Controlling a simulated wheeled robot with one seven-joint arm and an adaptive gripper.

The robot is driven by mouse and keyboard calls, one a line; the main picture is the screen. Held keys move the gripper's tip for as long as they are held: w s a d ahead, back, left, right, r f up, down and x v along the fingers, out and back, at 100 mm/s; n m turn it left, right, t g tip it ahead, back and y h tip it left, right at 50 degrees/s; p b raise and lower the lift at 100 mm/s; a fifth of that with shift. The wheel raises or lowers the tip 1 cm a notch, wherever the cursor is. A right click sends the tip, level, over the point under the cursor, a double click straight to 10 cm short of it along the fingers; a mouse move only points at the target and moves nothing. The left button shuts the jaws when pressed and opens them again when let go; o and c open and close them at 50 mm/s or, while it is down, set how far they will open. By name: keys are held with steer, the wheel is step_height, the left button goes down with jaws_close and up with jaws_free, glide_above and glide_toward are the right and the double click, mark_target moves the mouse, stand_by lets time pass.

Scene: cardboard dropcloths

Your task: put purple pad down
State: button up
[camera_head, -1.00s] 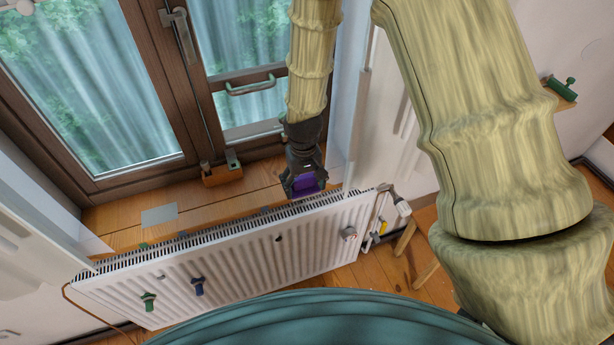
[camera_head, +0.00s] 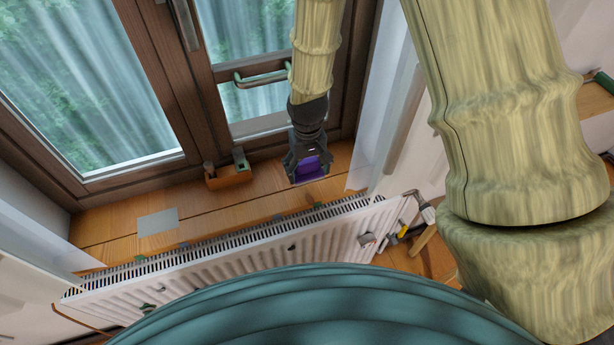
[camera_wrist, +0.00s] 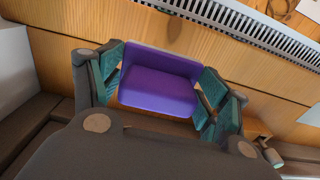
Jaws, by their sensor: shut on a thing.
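The purple pad (camera_wrist: 158,88) is a blocky purple piece held between the teal-faced fingers of my gripper (camera_wrist: 160,92) in the wrist view. In the head view, my gripper (camera_head: 308,168) hangs down over the right part of the wooden sill (camera_head: 200,205), with the purple pad (camera_head: 312,166) between its fingers. My gripper is shut on the pad. Bare sill shows around the pad; I cannot tell whether the pad touches the wood.
A white radiator (camera_head: 250,245) runs along the sill's front edge. A small wooden box with a green piece (camera_head: 228,178) stands by the window frame. A flat grey plate (camera_head: 158,221) lies on the sill's left. The sill's middle is clear.

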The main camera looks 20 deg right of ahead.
mark_target(308, 187)
steer(key=shift+f+p, duration=0.55)
steer(key=shift+f, duration=2)
steer(key=shift+f, duration=0.2)
steer(key=o, duration=0.9)
steer(key=shift+r, duration=0.2)
step_height(308, 187, up, 12)
steer(key=p, duration=0.9)
steer(key=shift+f, duration=0.1)
step_height(308, 187, down, 12)
steer(key=b, duration=0.9)
